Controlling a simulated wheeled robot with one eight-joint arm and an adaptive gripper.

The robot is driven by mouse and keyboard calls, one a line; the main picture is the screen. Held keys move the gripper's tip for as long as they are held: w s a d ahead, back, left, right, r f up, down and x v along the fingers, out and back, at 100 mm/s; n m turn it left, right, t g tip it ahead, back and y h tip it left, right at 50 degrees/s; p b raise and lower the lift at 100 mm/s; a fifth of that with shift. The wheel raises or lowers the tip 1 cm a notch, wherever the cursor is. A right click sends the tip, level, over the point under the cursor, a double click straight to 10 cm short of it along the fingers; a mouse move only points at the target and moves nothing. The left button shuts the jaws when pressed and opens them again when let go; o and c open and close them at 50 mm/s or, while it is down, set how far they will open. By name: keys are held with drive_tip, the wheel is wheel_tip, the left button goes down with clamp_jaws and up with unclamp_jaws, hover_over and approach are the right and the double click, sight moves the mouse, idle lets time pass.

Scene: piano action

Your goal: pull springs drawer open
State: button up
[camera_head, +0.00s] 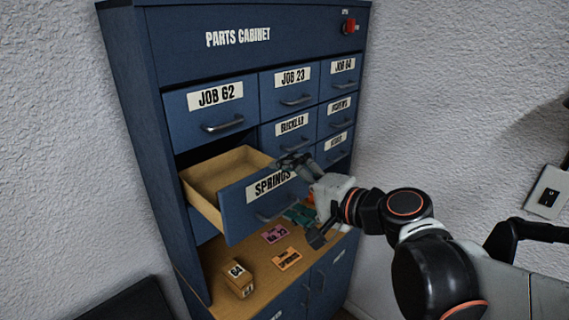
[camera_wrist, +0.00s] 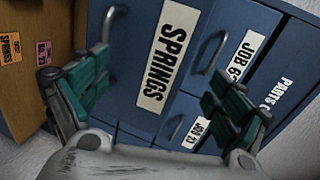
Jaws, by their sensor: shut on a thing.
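The blue springs drawer (camera_head: 240,212), labelled SPRINGS, is pulled partway out of the cabinet, its pale wooden inside showing empty where visible. Its front with the label also shows in the wrist view (camera_wrist: 160,55). Its handle (camera_wrist: 108,22) is partly seen beside one finger. My gripper (camera_head: 303,200) is at the right end of the drawer front, with one finger near its top edge and one near its bottom. The fingers are wide apart around the front's height in the wrist view (camera_wrist: 158,85). The exact contact is hard to see.
The parts cabinet (camera_head: 180,44) has closed drawers above, including JOB 62 (camera_head: 200,126) and JOB 23 (camera_head: 277,80). A wooden ledge below bears a block marked 64 (camera_head: 239,279), an orange springs card (camera_head: 287,260) and a pink card (camera_head: 274,234).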

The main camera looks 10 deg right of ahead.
drive_tip(key=shift+s+d+r, duration=0.2)
drive_tip(key=shift+s, duration=0.4)
drive_tip(key=shift+s+d+r, duration=0.15)
drive_tip(key=shift+s+d, duration=0.05)
drive_tip(key=shift+s, duration=0.4)
drive_tip(key=c, duration=0.4)
drive_tip(key=shift+f, duration=0.15)
drive_tip(key=c, duration=0.6)
drive_tip(key=shift+s+d+p, duration=0.75)
drive_tip(key=shift+s+p, duration=0.1)
drive_tip(key=shift+p, duration=0.15)
drive_tip(key=shift+f+p+v, duration=0.15)
drive_tip(key=shift+p+v, duration=1.05)
drive_tip(key=shift+v, duration=1.25)
drive_tip(key=shift+f+p+v, duration=0.15)
drive_tip(key=shift+p+v, duration=1)
drive_tip(key=shift+v, duration=1.25)
drive_tip(key=shift+s, duration=0.1)
